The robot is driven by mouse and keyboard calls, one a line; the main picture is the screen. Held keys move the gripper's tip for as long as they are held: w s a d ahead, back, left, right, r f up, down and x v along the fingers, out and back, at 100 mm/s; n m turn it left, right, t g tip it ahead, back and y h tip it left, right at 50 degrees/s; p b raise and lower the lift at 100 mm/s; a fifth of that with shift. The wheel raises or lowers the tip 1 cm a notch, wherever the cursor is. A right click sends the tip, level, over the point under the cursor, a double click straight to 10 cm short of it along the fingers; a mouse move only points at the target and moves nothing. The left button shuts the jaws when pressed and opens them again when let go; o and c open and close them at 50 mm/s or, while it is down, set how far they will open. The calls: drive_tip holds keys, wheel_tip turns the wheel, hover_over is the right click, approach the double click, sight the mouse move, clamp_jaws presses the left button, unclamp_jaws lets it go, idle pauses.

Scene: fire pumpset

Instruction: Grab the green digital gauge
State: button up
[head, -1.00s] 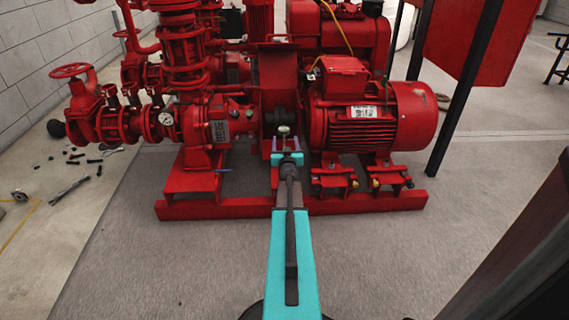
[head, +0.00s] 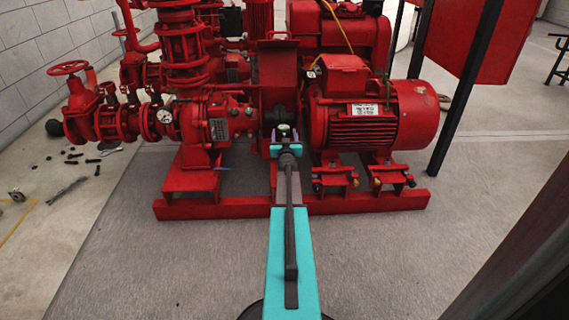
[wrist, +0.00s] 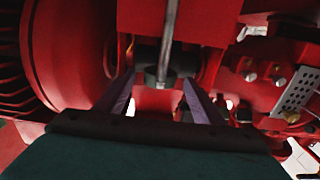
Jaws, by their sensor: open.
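A small round thing with green and pale parts (head: 285,129) shows just beyond my gripper, in front of the dark coupling area between pump and motor. It looks like the green digital gauge, but is too small to read. My gripper (head: 285,142) is open, with its purple fingers just below and on either side of that thing in the picture. In the wrist view, the two fingers of my gripper (wrist: 158,82) stand apart. A dark cylinder with a grey rod (wrist: 168,45) shows between them; I cannot tell whether this is the gauge. No contact is visible.
The red motor (head: 370,112) stands close on the right and the red pump (head: 215,125) close on the left. The red base frame (head: 370,202) runs below. A dial gauge (head: 165,116) sits on the pipework. Tools (head: 66,190) lie on the floor at left. The front floor is clear.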

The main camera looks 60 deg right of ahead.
drive_tip(key=shift+w+d, duration=0.15)
drive_tip(key=shift+d, duration=0.05)
idle(0.5)
drive_tip(key=shift+r, duration=0.1)
clamp_jaws()
